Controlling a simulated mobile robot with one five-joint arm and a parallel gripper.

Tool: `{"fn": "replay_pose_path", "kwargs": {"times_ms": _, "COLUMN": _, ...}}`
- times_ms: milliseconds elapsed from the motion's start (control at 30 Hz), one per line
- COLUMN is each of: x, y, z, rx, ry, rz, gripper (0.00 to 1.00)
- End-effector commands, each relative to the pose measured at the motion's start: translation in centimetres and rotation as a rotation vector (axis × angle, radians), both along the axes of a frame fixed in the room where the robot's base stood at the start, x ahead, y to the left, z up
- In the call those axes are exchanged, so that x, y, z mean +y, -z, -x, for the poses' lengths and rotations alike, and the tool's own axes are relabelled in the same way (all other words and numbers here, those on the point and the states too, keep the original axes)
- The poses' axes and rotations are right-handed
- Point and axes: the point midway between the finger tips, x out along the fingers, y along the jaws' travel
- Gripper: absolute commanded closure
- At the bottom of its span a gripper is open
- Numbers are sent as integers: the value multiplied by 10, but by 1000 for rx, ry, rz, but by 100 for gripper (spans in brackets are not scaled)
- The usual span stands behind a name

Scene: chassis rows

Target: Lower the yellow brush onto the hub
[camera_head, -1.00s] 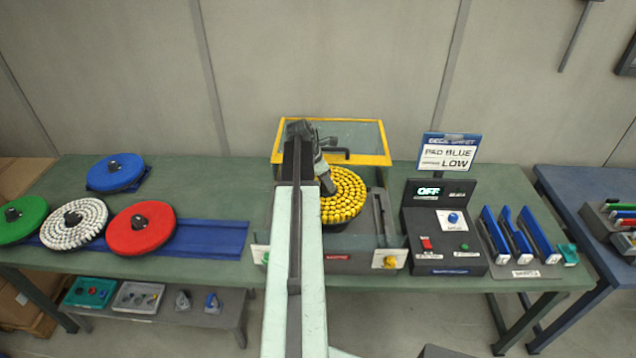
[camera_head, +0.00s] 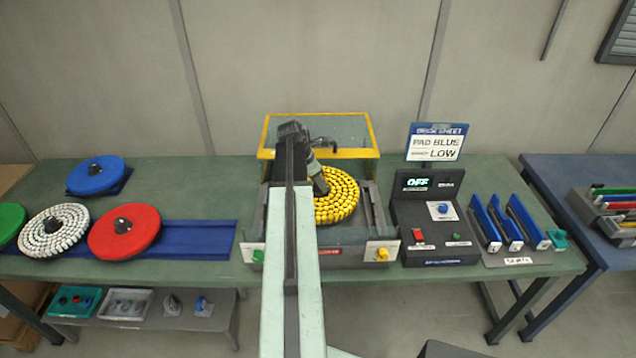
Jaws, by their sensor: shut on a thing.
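The yellow brush (camera_head: 342,200) is a round disc of yellow tufts inside the machine bay at the middle of the bench. My gripper (camera_head: 320,184) is at the brush's middle, shut on it; my arm covers the brush's left part. The fingertips and the grip itself are too small and shaded to make out. The hub is hidden under the brush and arm. I cannot tell whether the brush touches the hub.
A yellow-framed clear guard (camera_head: 345,135) stands up behind the bay. Left are blue (camera_head: 95,172), red (camera_head: 140,235), white (camera_head: 40,235) and green (camera_head: 8,215) discs. Right are a control box (camera_head: 425,190) reading OFF, a sign (camera_head: 437,142) and blue-handled tools (camera_head: 510,222).

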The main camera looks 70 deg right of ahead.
Motion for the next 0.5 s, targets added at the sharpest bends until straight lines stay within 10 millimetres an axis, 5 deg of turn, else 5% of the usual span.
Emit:
{"fn": "replay_pose_path", "kwargs": {"times_ms": 133, "x": 0, "y": 18, "z": 0, "rx": 2, "ry": -1, "rz": 1, "gripper": 100}}
{"fn": "replay_pose_path", "kwargs": {"times_ms": 500, "x": 0, "y": 18, "z": -1, "rx": 2, "ry": -1, "rz": 1, "gripper": 100}}
